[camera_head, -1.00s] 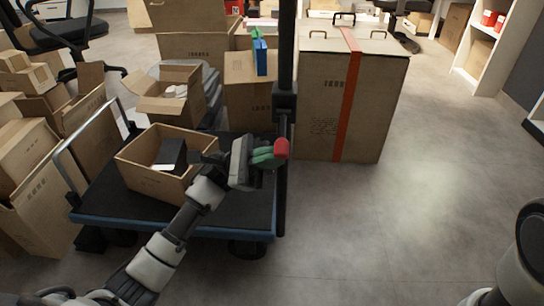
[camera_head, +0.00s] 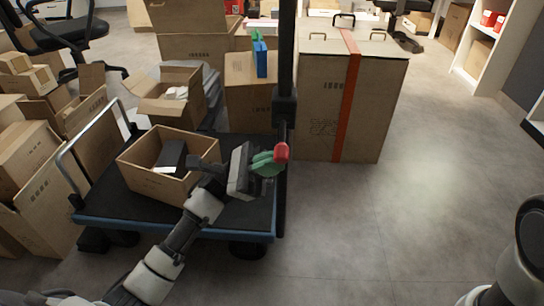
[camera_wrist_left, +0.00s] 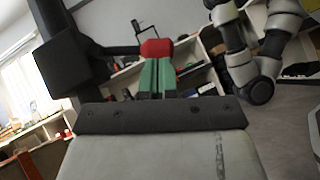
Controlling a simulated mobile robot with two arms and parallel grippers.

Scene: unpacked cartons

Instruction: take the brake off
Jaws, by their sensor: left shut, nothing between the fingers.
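The brake appears to be a lever with a red knob (camera_head: 281,152) beside a dark upright post (camera_head: 287,60). The knob also shows in the left wrist view (camera_wrist_left: 157,48), where a thin dark rod runs to it from a black block (camera_wrist_left: 72,55). My left gripper (camera_head: 272,162), with green fingers, is shut and empty. In the left wrist view its fingertips (camera_wrist_left: 157,62) lie right at the knob and overlap its lower edge; I cannot tell whether they touch. My right gripper is not in view.
A blue-edged cart (camera_head: 225,225) carries an open carton (camera_head: 150,178) with dark items. A tall carton with a red strap (camera_head: 385,110) stands right of the post. More cartons (camera_head: 40,190) crowd the left. The floor (camera_head: 430,200) on the right is clear.

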